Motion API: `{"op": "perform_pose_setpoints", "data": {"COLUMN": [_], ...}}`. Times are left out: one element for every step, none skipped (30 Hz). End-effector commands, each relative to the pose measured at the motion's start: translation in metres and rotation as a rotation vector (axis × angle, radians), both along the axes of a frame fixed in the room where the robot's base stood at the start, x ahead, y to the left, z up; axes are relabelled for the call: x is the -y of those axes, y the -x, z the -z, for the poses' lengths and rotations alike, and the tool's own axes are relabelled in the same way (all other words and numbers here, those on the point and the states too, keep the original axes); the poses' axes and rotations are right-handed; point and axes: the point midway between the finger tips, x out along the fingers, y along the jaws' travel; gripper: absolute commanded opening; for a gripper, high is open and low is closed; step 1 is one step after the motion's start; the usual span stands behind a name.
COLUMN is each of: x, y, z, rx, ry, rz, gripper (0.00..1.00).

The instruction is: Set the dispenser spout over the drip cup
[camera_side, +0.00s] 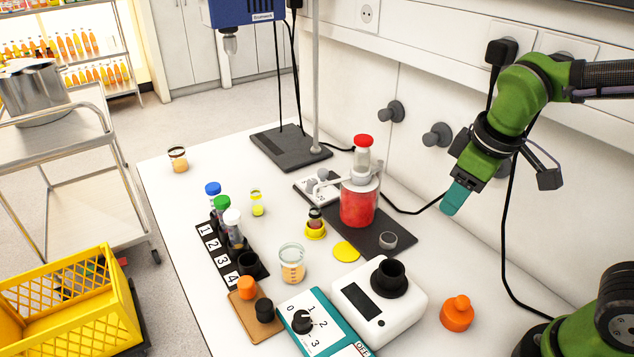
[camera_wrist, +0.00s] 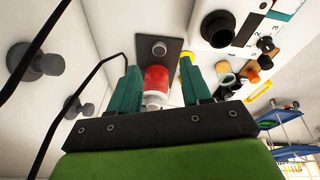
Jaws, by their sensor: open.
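A small grey cup (camera_side: 388,240), perhaps the drip cup, sits on the dark base at the jar's right front, apart from that arm. My gripper (camera_side: 453,200) is right of the jar, raised and apart from it. In the wrist view my gripper (camera_wrist: 160,82) is open and empty, with the red jar (camera_wrist: 157,80) visible beyond, between the teal fingers.
A tube rack (camera_side: 215,246) and beaker (camera_side: 291,263) are left. Wall knobs (camera_side: 437,136) and cables are behind.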

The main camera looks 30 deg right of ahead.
Motion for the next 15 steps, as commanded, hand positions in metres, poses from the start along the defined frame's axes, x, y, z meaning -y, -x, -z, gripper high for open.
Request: {"op": "perform_pose_setpoints", "data": {"x": [-0.004, -0.005, -0.006, -0.008, -0.010, -0.014, -0.018, -0.022, -0.028, -0.034, -0.041, -0.052, -0.061, -0.071, -0.086], "y": [-0.011, -0.017, -0.025, -0.032, -0.039, -0.049, -0.057, -0.065, -0.075, -0.083, -0.091, -0.101, -0.108, -0.115, -0.123], "z": [0.008, 0.011, 0.016, 0.019, 0.023, 0.027, 0.030, 0.032, 0.036, 0.039, 0.041, 0.045, 0.047, 0.050, 0.053], "rx": [-0.065, -0.099, -0.144, -0.177, -0.211, -0.254, -0.286, -0.317, -0.358, -0.386, -0.415, -0.451, -0.477, -0.502, -0.532], "ry": [0.099, 0.160, 0.244, 0.307, 0.372, 0.462, 0.529, 0.598, 0.692, 0.763, 0.835, 0.935, 1.011, 1.087, 1.192], "rz": [-0.115, -0.180, -0.267, -0.332, -0.397, -0.483, -0.547, -0.608, -0.686, -0.744, -0.800, -0.872, -0.924, -0.972, -1.033], "gripper": [0.48, 0.48, 0.48, 0.48, 0.48, 0.48, 0.48, 0.48, 0.48, 0.48, 0.48, 0.48, 0.48, 0.48, 0.48]}}
